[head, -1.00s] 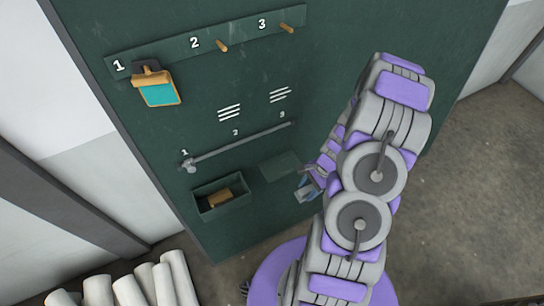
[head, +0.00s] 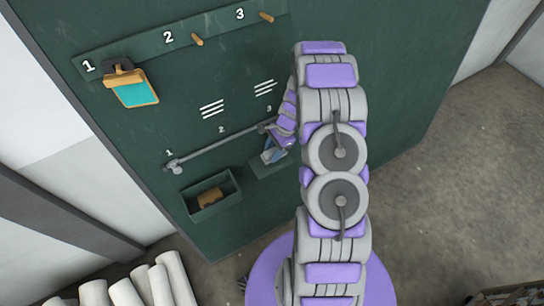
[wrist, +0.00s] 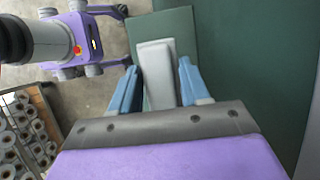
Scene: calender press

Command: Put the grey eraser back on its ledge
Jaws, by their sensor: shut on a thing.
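My gripper (head: 274,150) is at the green board, in front of the small green ledge (head: 264,171) right of the open box. In the wrist view its blue fingers (wrist: 160,88) are shut on the grey eraser (wrist: 156,65), a pale grey block that sticks out beyond the fingertips. The ledge also shows in the wrist view as a flat green plate (wrist: 183,28) behind the eraser. I cannot tell whether the eraser touches the ledge. In the head view the eraser is hard to make out, and the gripper hides part of the ledge.
Left of the ledge, an open green box (head: 229,188) holds a brown block (head: 210,197). A grey rail (head: 222,147) runs above. A teal-faced tool (head: 133,92) hangs from peg 1; pegs 2 (head: 197,40) and 3 (head: 266,17) are bare. White rolls (head: 160,283) stand lower left.

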